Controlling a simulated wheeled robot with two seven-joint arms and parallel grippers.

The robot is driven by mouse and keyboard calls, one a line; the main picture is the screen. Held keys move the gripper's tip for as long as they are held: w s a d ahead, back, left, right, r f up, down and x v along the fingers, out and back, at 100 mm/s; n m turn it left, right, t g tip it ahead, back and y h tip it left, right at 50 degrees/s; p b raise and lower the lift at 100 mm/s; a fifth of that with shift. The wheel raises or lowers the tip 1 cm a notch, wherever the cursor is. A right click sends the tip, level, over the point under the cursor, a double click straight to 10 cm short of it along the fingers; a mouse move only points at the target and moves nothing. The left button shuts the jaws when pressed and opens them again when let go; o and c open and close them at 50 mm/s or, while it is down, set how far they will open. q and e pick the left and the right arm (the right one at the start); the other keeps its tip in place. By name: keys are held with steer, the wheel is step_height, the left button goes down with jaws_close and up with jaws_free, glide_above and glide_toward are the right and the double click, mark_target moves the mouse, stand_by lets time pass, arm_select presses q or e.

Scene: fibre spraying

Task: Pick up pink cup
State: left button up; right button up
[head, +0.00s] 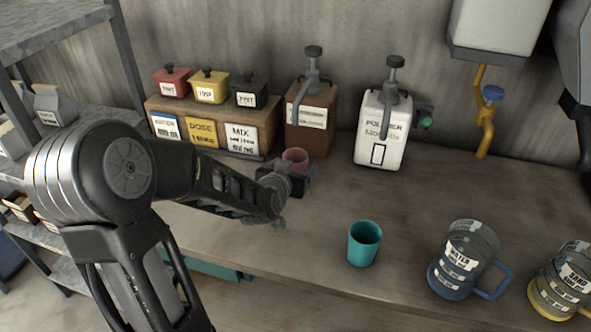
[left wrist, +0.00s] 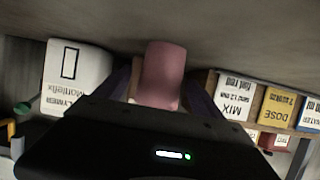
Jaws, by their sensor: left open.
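The pink cup (head: 295,157) stands on the workbench (head: 450,200) in front of the brown dispenser, partly hidden behind my left gripper in the head view. My left gripper (head: 288,180) is at the cup, low over the bench. In the left wrist view, which looks upside down, the pink cup (left wrist: 163,72) lies between the two dark fingers (left wrist: 160,88). The fingers are open, one on each side of the cup. I cannot tell whether they touch it. My right gripper is not in view.
A teal cup (head: 364,243) and measuring jugs (head: 466,258) stand to the right. Behind are a brown dispenser (head: 311,120), a white polymer dispenser (head: 381,130) and a wooden box rack (head: 215,115) with lidded pots. Bare bench lies between the teal cup and the white dispenser.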

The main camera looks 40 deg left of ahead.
mark_target(298, 162)
arm_select(q)
steer(key=shift+p+x, duration=0.45)
steer(key=shift+x, duration=1.9)
steer(key=c, duration=1.6)
steer(key=shift+s+r, duration=0.1)
steer(key=shift+r, duration=0.1)
